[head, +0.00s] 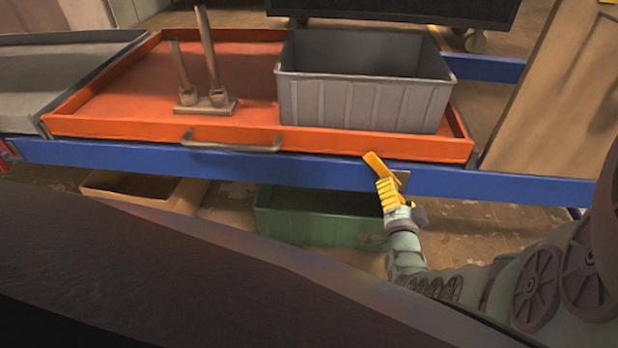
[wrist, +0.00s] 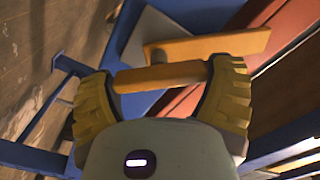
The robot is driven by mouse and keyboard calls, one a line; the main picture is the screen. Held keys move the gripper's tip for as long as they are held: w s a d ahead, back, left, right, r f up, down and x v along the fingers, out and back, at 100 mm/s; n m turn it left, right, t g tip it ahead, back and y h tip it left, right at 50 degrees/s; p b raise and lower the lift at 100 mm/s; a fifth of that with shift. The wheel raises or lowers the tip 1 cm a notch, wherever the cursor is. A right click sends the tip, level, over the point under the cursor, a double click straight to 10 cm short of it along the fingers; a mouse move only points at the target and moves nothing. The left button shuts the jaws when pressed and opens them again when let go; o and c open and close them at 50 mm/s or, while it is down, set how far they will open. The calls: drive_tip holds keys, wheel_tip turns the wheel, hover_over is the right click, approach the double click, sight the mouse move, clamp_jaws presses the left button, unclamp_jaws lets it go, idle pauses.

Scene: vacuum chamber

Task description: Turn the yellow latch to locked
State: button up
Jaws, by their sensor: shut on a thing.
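The yellow latch (head: 377,164) sits at the front edge of the orange tray, by the blue beam. In the head view it slants, with its upper end toward the upper left. My gripper (head: 389,190) reaches it from below and in front. In the wrist view the latch (wrist: 212,45) has a long flat bar with a shorter bar beside it. The yellow ribbed fingers of my gripper (wrist: 162,77) are shut on the shorter bar, one on each side. The latch's mount is mostly hidden by the gripper in the head view.
The orange tray (head: 120,95) holds a grey bin (head: 360,103) and a brown stand with upright posts (head: 208,100). A handle (head: 232,147) juts from its front. Below the blue beam (head: 300,172) are a green crate (head: 310,222) and a tan box (head: 150,190).

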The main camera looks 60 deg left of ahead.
drive_tip(key=shift+w+m, duration=0.15)
drive_tip(key=shift+m, duration=0.35)
drive_tip(key=shift+s+a+f, duration=0.1)
drive_tip(key=shift+s, duration=0.1)
drive_tip(key=shift+w+m, duration=0.1)
drive_tip(key=shift+m, duration=0.8)
drive_tip(key=shift+f+m+b, duration=0.15)
drive_tip(key=shift+m+b, duration=0.35)
drive_tip(key=shift+m, duration=0.2)
drive_tip(key=shift+m+b, duration=0.85)
drive_tip(key=shift+m, duration=1.15)
drive_tip(key=o, duration=1.1)
drive_tip(key=shift+c, duration=0.2)
